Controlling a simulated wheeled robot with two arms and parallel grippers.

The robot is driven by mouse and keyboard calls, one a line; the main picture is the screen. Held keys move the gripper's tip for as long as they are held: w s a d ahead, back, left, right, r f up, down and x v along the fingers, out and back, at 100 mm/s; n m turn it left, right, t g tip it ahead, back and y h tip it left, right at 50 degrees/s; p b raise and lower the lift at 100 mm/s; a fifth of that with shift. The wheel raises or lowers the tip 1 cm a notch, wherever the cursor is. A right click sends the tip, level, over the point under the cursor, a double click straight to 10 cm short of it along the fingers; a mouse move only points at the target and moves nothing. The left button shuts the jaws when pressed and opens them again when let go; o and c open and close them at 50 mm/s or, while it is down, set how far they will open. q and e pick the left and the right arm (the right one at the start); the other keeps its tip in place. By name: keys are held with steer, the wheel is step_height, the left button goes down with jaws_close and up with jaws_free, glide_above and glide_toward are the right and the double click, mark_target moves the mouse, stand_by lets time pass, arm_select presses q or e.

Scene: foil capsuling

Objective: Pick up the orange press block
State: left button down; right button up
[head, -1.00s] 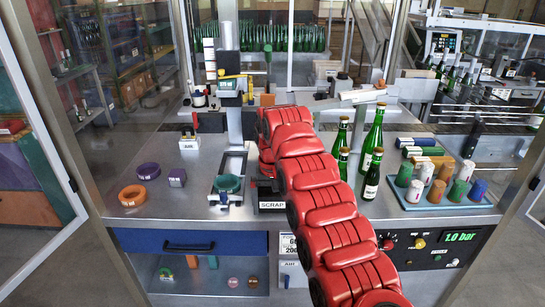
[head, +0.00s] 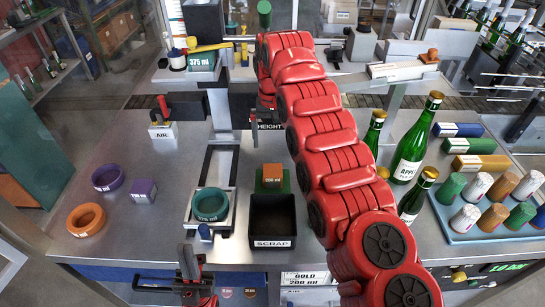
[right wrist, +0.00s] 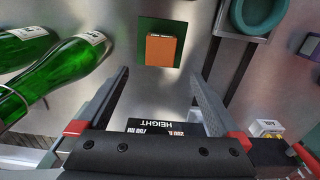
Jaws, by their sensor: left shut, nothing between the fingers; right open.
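The orange press block (head: 272,173) sits on a green square pad (head: 261,187) on the steel bench, just behind the black scrap bin. In the right wrist view the block (right wrist: 160,49) stands beyond the fingertips, roughly between their lines and apart from them. My right gripper (right wrist: 157,76) is open and empty. In the head view my red right arm reaches to the back of the bench, and its gripper is mostly hidden behind the arm, near the HEIGHT label. My left gripper (head: 189,262) is shut and empty at the bench's front edge.
The scrap bin (head: 272,243) stands in front of the block. A teal ring (head: 210,204) in a metal frame is left of it. Green bottles (head: 412,148) and a tray (head: 462,236) of capsules stand right. Purple (head: 108,177) and orange rings (head: 86,220) lie left.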

mark_target(273, 170)
step_height(273, 170, down, 4)
steer(key=shift+s+a+r+b, duration=0.15)
steer(key=shift+r+b, duration=0.1)
steer(key=shift+b, duration=0.9)
steer(key=shift+f, duration=0.4)
steer(key=shift+f+p, duration=0.3)
steer(key=shift+f, duration=0.05)
steer(key=shift+d+f, duration=0.2)
steer(key=shift+f, duration=0.45)
steer(key=shift+f+p, duration=0.2)
steer(key=shift+p, duration=0.3)
steer(key=f+p, duration=0.1)
steer(key=f, duration=0.1)
steer(key=f+p, duration=0.1)
steer(key=f, duration=0.1)
steer(key=shift+w+a+f+p, duration=0.1)
steer(key=shift+w+f+p, duration=0.1)
steer(key=shift+f+p, duration=0.15)
steer(key=shift+f, duration=0.15)
steer(key=c, duration=1.5)
steer(key=shift+c, duration=0.2)
